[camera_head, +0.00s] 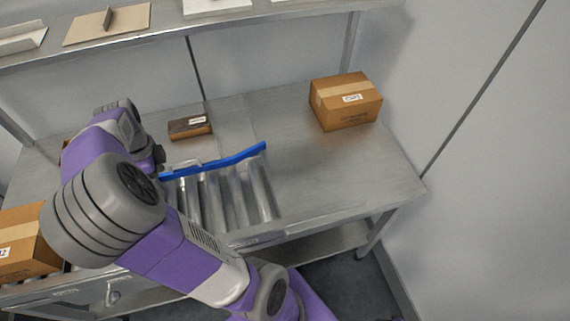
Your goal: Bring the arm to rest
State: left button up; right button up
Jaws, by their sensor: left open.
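My left arm, purple and grey, reaches over the left part of the metal table (335,178). Its elbow is large in the foreground and hides much of the table's left side. My left gripper (158,160) is a small dark shape beyond the elbow, near the left end of a blue strip (215,162). It is open, and I see nothing held in it. Its fingers are mostly hidden by the arm. My right gripper is out of view.
Metal rollers (232,197) lie in front of the blue strip. A small brown box (190,127) with a label is behind it. A taped carton (345,102) stands at the back right; another carton (25,245) is at left. A shelf (270,15) spans above.

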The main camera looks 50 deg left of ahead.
pick_arm(q)
jog(key=shift+r+p, duration=0.45)
jog(key=shift+r, duration=0.45)
